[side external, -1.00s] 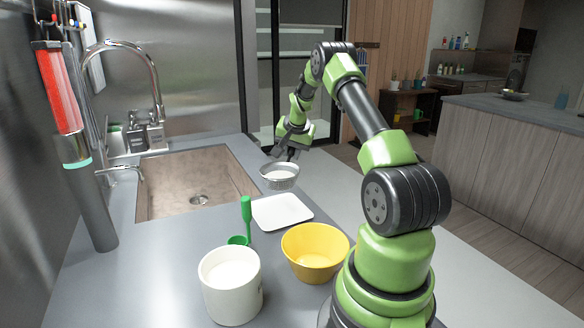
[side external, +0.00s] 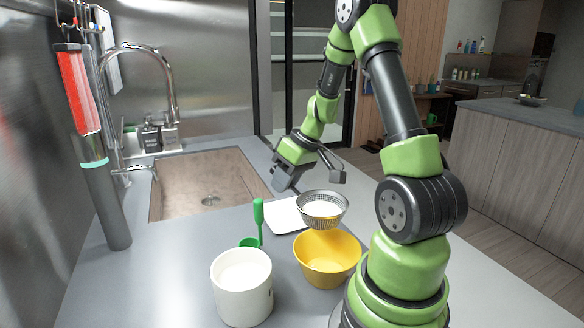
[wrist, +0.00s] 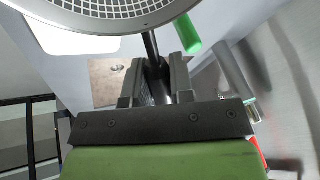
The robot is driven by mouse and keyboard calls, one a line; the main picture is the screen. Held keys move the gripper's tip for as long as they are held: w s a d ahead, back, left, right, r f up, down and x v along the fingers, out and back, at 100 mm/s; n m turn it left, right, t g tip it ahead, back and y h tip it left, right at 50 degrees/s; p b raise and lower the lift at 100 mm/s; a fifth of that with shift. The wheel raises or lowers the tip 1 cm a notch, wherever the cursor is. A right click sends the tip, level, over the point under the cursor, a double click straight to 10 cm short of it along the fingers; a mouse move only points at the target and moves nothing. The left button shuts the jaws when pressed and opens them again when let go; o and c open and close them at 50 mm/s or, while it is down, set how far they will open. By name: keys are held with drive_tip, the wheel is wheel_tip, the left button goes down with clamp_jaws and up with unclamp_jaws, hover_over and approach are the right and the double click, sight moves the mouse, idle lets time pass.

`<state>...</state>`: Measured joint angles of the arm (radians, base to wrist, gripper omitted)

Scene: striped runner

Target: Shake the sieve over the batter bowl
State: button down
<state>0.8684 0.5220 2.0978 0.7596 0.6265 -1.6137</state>
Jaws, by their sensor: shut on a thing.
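The metal mesh sieve (side external: 324,208) holds white powder and hangs above the yellow batter bowl (side external: 327,273), toward its far side. I cannot tell how squarely it is over the bowl. Its rim and mesh show at the top of the wrist view (wrist: 105,12). My gripper (side external: 308,180) is just behind the sieve, shut on its handle; the dark handle (wrist: 151,46) runs between the fingers in the wrist view. The bowl stands upright on the counter; its contents are hard to make out.
A white tub of white powder (side external: 242,298) stands left of the bowl. A green scoop (side external: 258,215) stands handle-up behind the tub. A white tray (side external: 283,219) lies behind the bowl. The sink (side external: 185,185) is at the back left.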

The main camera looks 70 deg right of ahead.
drive_tip(key=s+a+f+n+g+y, duration=0.1)
drive_tip(key=a+f+n, duration=0.2)
drive_tip(key=a, duration=0.2)
drive_tip(key=shift+s+a+n+y, duration=0.2)
drive_tip(key=shift+s+n+y, duration=0.1)
drive_tip(key=shift+s+n, duration=0.1)
drive_tip(key=shift+f, duration=0.15)
drive_tip(key=shift+d, duration=0.15)
idle(0.5)
drive_tip(key=shift+a, duration=0.75)
drive_tip(key=shift+d, duration=0.1)
drive_tip(key=shift+d, duration=1.1)
